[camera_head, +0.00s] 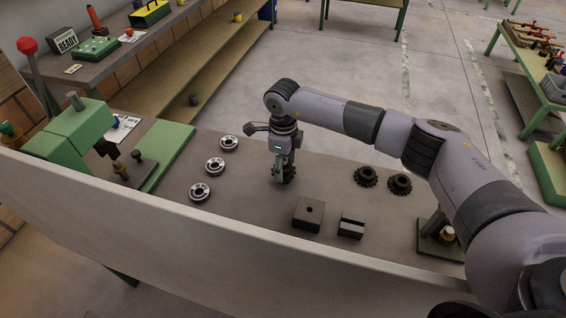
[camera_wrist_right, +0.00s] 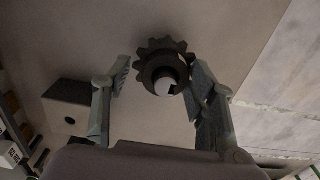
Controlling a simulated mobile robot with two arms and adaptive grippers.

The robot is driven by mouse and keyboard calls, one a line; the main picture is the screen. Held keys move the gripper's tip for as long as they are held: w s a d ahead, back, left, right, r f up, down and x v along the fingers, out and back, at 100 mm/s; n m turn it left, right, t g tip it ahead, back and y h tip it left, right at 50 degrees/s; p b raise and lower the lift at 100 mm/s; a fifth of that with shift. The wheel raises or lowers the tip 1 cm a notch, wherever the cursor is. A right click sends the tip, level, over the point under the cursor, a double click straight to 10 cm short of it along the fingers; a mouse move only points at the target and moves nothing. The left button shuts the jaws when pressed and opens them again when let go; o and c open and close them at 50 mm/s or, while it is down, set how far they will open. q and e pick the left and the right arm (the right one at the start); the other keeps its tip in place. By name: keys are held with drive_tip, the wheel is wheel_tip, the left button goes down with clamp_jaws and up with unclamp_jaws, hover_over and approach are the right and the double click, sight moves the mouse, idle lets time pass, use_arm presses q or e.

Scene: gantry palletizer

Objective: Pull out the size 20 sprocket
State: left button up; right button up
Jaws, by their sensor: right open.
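My right gripper (camera_head: 284,168) points down over the middle of the grey bench (camera_head: 245,190). A dark toothed sprocket (camera_head: 290,173) is at its fingertips, partly hidden by them. In the right wrist view the open fingers (camera_wrist_right: 158,78) stand on either side of this sprocket (camera_wrist_right: 147,70). A pale round centre shows in its bore. The right-hand finger is very close to the teeth; I cannot tell if it touches. The left-hand finger is apart from it. Two more dark sprockets, one (camera_head: 365,177) and another (camera_head: 400,183), lie to the right. No size marking is readable. My left gripper is not in view.
Three silver ring-shaped parts, including one (camera_head: 215,167), lie left of the gripper. A dark block with a hole (camera_head: 309,214) and a slotted block (camera_head: 351,227) stand near the front edge. A green press (camera_head: 80,135) is at the left, a green-based fixture (camera_head: 440,240) at the right.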

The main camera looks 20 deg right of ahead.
drive_tip(key=shift+c, duration=0.3)
drive_tip(key=shift+f, duration=0.1)
drive_tip(key=c, duration=1.1)
drive_tip(key=shift+r+p, duration=0.35)
drive_tip(key=shift+r, duration=0.3)
drive_tip(key=shift+a+r+p, duration=0.1)
drive_tip(key=shift+r+p, duration=0.8)
drive_tip(key=shift+r, duration=1)
drive_tip(key=shift+s+r, duration=0.1)
drive_tip(key=shift+r, duration=0.7)
drive_tip(key=shift+p, duration=0.3)
